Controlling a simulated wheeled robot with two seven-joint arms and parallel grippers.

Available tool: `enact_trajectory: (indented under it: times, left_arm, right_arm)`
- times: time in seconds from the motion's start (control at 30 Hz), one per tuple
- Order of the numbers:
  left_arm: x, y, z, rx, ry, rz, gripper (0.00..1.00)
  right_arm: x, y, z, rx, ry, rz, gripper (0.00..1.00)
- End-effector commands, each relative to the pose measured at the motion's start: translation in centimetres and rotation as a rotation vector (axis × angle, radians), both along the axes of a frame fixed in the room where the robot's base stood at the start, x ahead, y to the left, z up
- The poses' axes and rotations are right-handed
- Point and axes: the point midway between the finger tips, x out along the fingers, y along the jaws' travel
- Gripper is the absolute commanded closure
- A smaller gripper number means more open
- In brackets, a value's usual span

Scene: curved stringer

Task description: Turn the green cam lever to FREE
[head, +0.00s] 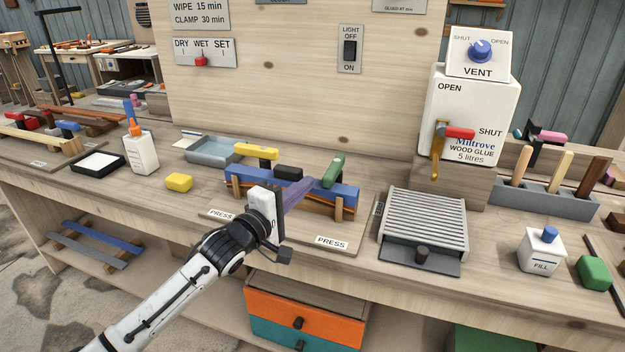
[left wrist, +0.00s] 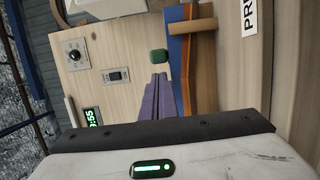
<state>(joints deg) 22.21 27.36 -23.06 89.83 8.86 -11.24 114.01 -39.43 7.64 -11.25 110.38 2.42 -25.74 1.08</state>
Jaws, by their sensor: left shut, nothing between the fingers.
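The green cam lever (head: 333,170) stands at the right end of the blue press (head: 345,192) on the bench, tilted up to the right. Its green end (left wrist: 158,56) shows just beyond my fingertips in the left wrist view. My left gripper (head: 308,183) has its purple fingers shut and empty, in front of the press and just left of and below the green lever. In the left wrist view the shut fingers (left wrist: 157,80) point at the lever; a small gap seems to separate them. No FREE mark is readable. My right gripper is not in view.
A grey ribbed tray (head: 425,222) stands to the right, a yellow block (head: 179,182) and glue bottle (head: 141,152) to the left. The back panel (head: 300,100) rises behind.

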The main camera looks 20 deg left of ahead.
Motion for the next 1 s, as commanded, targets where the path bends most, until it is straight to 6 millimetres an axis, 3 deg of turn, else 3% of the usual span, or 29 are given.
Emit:
enact_trajectory:
  times: [0.1, 0.3, 1.0]
  left_arm:
    - [1.9, -0.5, 0.1, 0.001, -0.001, 0.0, 1.0]
    - [3.4, -1.0, 0.0, 0.0, 0.0, 0.001, 1.0]
    - [3.5, -1.5, -0.1, -0.005, 0.003, 0.035, 1.0]
  right_arm:
    - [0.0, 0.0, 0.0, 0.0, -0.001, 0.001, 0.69]
    - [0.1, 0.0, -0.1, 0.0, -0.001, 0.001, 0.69]
    - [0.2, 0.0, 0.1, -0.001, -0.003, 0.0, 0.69]
